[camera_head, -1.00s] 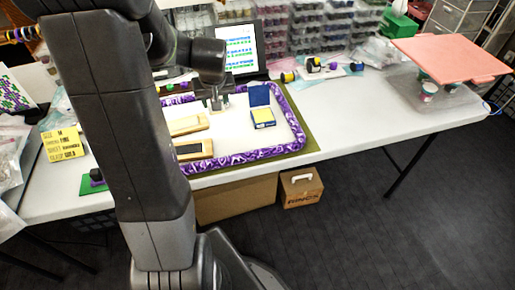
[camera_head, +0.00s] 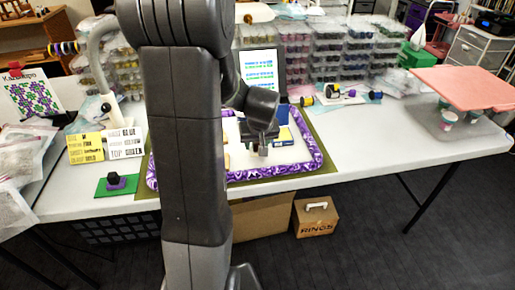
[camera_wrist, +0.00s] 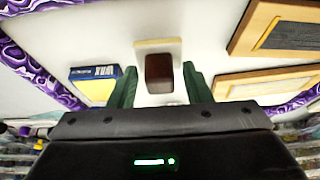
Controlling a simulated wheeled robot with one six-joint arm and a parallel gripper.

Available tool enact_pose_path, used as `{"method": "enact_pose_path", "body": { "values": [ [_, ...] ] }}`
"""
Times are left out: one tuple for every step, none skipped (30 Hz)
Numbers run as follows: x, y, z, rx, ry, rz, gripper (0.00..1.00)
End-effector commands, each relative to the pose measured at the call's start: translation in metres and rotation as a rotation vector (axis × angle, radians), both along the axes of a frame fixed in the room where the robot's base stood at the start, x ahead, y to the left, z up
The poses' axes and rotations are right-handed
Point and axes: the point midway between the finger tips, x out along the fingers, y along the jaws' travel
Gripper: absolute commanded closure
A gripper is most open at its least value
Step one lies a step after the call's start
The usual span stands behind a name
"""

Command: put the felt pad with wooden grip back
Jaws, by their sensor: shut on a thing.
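The felt pad with wooden grip (camera_wrist: 157,46) shows in the wrist view as a cream pad with a brown block on it. My gripper (camera_wrist: 160,80) is shut on it, with a green finger on each side of the brown block. In the head view my gripper (camera_head: 263,146) hangs over the purple-bordered tray (camera_head: 270,171), in front of the blue and yellow box. The pad is not clear in the head view. Whether it touches the white surface below cannot be told.
A black knobbed object (camera_head: 115,181) sits on a green square to the left.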

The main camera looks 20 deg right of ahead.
Motion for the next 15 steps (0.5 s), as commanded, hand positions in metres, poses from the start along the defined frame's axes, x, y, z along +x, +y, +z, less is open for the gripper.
{"method": "enact_pose_path", "body": {
  "values": [
    [0.0, 0.0, -0.01, 0.002, 0.003, -0.001, 0.83],
    [-0.001, 0.0, -0.014, 0.002, 0.004, -0.001, 0.83],
    [-0.001, 0.0, -0.018, 0.002, 0.003, -0.001, 0.83],
    [0.0, 0.0, -0.02, 0.001, 0.002, -0.001, 0.83],
    [0.0, 0.0, -0.02, 0.001, 0.001, -0.001, 0.83],
    [0.0, 0.0, -0.019, 0.0, 0.0, 0.0, 0.83],
    [0.0, 0.0, -0.019, 0.0, 0.0, 0.0, 0.83],
    [0.0, 0.0, -0.019, 0.0, 0.0, 0.0, 0.83],
    [0.0, 0.0, -0.019, 0.0, 0.0, 0.0, 0.83],
    [0.0, 0.0, -0.019, 0.0, 0.0, 0.0, 0.83],
    [0.0, 0.0, -0.019, 0.0, 0.0, 0.0, 0.83],
    [0.0, 0.0, -0.021, 0.0, 0.0, 0.0, 0.83],
    [0.0, 0.0, -0.022, 0.0, 0.0, 0.0, 0.83],
    [0.0, 0.0, -0.023, 0.0, 0.0, 0.0, 0.83],
    [0.0, 0.0, -0.022, 0.0, 0.0, 0.0, 0.52]
  ]
}}
